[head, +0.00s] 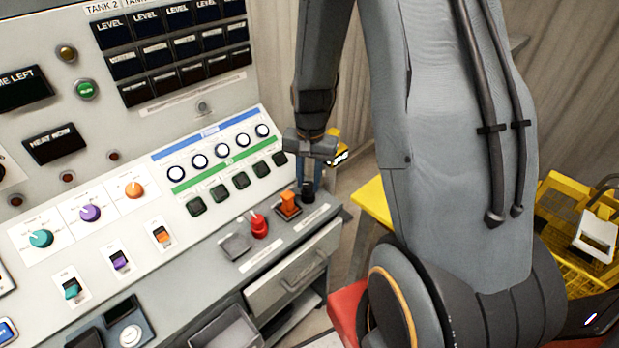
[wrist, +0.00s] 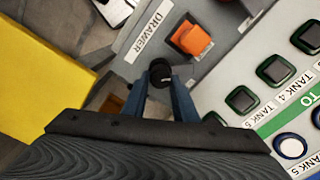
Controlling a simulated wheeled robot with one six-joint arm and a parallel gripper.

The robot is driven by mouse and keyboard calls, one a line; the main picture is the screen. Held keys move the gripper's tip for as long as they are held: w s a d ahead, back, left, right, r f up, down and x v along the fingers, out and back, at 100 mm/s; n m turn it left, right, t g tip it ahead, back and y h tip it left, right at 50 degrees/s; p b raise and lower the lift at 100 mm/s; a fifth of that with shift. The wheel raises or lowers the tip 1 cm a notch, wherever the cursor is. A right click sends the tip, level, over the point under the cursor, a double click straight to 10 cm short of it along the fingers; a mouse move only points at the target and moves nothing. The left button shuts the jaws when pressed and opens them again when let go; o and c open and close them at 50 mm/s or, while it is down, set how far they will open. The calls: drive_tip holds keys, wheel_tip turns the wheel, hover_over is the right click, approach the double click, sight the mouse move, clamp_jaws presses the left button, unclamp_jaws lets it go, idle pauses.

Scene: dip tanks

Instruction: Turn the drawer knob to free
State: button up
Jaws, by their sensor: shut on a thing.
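The drawer knob (wrist: 160,72) is a small black round knob beside the printed "DRAWER" label in the wrist view. My gripper (wrist: 158,84) is shut on the knob, with one blue-grey finger on each side of it. In the head view my gripper (head: 311,185) points down at the right end of the panel ledge, and the dark knob (head: 308,196) shows low between the fingers. The drawer (head: 295,270) below the ledge, with a bar handle, looks closed. Which way the knob is turned cannot be told.
An orange switch (head: 288,204) stands close beside the knob, then a red knob (head: 259,226) and a grey square button (head: 236,246). Green-framed dark buttons (head: 242,179) line the sloped panel above. A yellow surface (head: 371,204) lies right of the ledge.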

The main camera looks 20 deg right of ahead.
sight(308, 183)
drive_tip(key=n, duration=0.4)
drive_tip(key=shift+w+n+p, duration=0.1)
drive_tip(key=shift+n+p, duration=0.2)
drive_tip(key=n, duration=0.4)
drive_tip(key=shift+a, duration=0.15)
drive_tip(key=shift+n, duration=0.3)
drive_tip(key=o, duration=1)
drive_tip(key=shift+o, duration=0.2)
drive_tip(key=shift+r, duration=0.1)
drive_tip(key=shift+r+b, duration=0.6)
drive_tip(key=shift+r, duration=3.25)
